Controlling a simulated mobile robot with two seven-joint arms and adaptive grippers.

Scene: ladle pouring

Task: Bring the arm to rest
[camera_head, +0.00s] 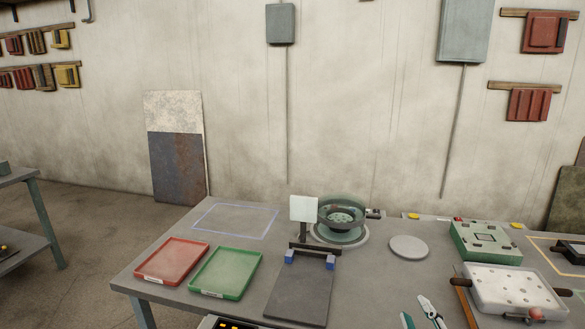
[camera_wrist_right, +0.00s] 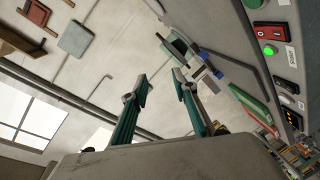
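My right gripper (camera_head: 417,312) shows at the bottom edge of the head view, over the front part of the table (camera_head: 375,290). Only its teal and grey fingertips are in frame there. In the right wrist view its two fingers (camera_wrist_right: 158,90) stand apart with nothing between them, so it is open and empty. My left gripper is in neither view. I cannot make out a ladle in either view.
Red (camera_head: 150,279) and green (camera_head: 242,290) trays lie left, beside a dark board (camera_head: 297,297). A white perforated tray (camera_head: 480,303) and green box (camera_head: 457,245) stand right. A grey disc (camera_head: 408,247) lies between.

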